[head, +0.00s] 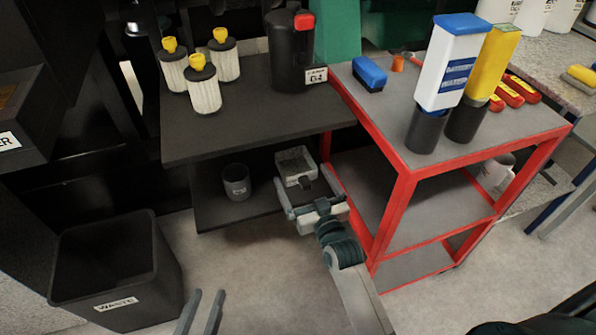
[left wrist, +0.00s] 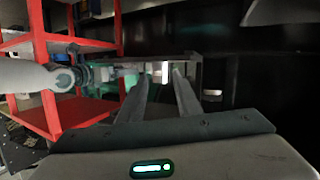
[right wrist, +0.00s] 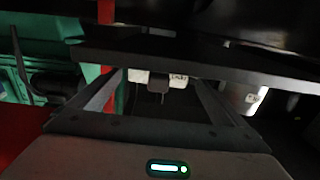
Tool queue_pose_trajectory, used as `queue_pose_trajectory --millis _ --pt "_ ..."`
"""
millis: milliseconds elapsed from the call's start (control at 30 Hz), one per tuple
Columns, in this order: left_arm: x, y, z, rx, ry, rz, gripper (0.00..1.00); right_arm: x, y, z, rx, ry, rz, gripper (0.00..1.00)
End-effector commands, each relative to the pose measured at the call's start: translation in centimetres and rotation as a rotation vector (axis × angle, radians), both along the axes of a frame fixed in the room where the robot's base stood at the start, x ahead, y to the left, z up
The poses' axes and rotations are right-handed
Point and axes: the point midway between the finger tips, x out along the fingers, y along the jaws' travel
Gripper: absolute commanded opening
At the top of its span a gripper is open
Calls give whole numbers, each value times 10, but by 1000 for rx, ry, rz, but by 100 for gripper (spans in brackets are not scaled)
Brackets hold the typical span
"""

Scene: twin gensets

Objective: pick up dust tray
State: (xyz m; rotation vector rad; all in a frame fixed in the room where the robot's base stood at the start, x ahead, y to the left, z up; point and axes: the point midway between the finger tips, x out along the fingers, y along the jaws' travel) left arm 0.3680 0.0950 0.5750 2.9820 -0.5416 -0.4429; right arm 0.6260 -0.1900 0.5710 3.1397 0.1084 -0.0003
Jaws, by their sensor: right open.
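The dust tray (head: 295,160) is a small grey open tray on the lower shelf under the dark bench. In the right wrist view its pale labelled front (right wrist: 140,77) and dark handle (right wrist: 158,85) show ahead, between the fingers. My right gripper (head: 303,177) is open, its fingers pointing at the tray from the front, one to each side of its near end. Whether a finger touches it I cannot tell. My left gripper (head: 205,293) is low at the bottom of the head view, fingers apart and empty; its fingers also show in the left wrist view (left wrist: 162,73).
A dark cup (head: 237,183) stands on the shelf left of the tray. The bench top (head: 262,112) overhangs the shelf. A red-framed cart (head: 397,215) stands close to the right of my right arm. A black waste bin (head: 118,270) is at lower left.

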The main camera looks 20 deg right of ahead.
Motion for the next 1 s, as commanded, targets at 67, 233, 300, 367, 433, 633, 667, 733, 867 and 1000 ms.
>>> queue_pose_trajectory --millis 67,233,300,367,433,633,667,733,867,1000 --pt "0 0 0 0 0 0 31 0 0 0 0 0 0 96" --pt "1 0 2 -5 -21 1 31 9 -1 1 0 -2 0 96" --pt "2 -3 8 -16 -53 0 31 17 -1 2 1 -2 0 96" --pt "3 -5 13 -25 -81 -1 31 25 -1 4 2 -2 0 96" --pt "4 -7 19 -35 -114 0 31 34 -2 5 2 -2 0 96" --pt "5 -9 32 -53 -178 2 31 51 0 5 0 -1 0 96" --pt "5 -9 33 -54 -181 2 31 52 0 5 0 -1 0 96" --pt "5 -9 34 -54 -184 2 31 52 0 5 0 0 0 96" --pt "5 -9 34 -54 -184 2 31 52 0 5 0 0 0 96" --pt "5 -9 34 -55 -183 3 31 52 0 5 0 0 0 96"
